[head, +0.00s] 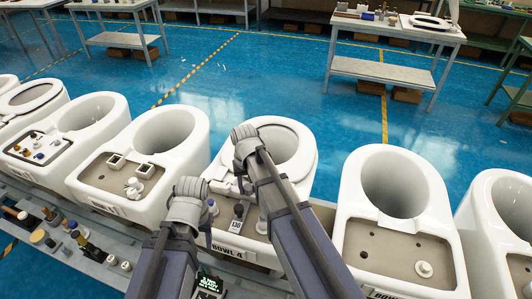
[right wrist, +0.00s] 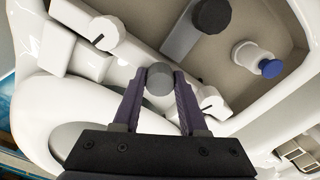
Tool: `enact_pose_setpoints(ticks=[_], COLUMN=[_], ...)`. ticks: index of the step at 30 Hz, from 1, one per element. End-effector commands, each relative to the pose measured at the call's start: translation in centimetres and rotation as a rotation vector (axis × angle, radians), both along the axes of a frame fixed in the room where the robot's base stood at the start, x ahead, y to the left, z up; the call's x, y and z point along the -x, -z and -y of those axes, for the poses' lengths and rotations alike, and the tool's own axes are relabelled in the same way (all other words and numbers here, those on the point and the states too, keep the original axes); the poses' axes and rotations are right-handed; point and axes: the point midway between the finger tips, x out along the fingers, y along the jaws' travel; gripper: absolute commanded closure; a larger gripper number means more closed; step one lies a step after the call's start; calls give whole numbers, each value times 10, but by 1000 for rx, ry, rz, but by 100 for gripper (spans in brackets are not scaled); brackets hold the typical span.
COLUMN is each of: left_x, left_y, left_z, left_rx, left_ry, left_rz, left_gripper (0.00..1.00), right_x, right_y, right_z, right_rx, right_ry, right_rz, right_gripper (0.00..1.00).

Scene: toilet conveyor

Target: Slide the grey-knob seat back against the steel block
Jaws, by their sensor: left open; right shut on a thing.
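The white seat (head: 309,158) lies on the bowl labelled BOWL 4, in the middle of the head view. Its rim (right wrist: 30,112) also shows in the right wrist view. My right gripper (head: 243,146) is at the seat's rear, its fingers closed around the grey knob (right wrist: 158,78). A grey block with a dark round knob, seemingly the steel block (right wrist: 180,42), lies on the deck just beyond the seat's rear bar. Whether they touch is unclear. My left gripper (head: 187,198) is open over the deck's left edge; its fingertips are hard to make out.
Two white knobs with black marks (right wrist: 104,30) flank the grey knob. A blue-tipped white fitting (right wrist: 268,66) stands on the deck. Other bowls stand close on both sides, including an open one at right (head: 345,205). A shelf of loose parts (head: 75,240) runs along the front left.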

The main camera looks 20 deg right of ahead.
Motion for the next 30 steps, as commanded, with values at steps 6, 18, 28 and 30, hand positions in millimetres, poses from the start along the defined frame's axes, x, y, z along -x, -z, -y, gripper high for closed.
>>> enact_pose_setpoints(ticks=[6, 18, 28, 30], left_x=[0, 0, 0, 0], left_y=[0, 0, 0, 0], left_z=[0, 0, 0, 0], left_rx=[0, 0, 0, 0], left_ry=[0, 0, 0, 0], left_rz=[0, 0, 0, 0], left_gripper=[49, 49, 49, 49], right_x=[5, 10, 11, 11], right_y=[0, 0, 1, 1], right_z=[-4, -8, -8, -8], right_rx=[-2, -3, -4, -4], right_ry=[-1, -1, -1, -1], right_rz=[-2, -3, -4, -4], right_gripper=[100, 100, 100, 100])
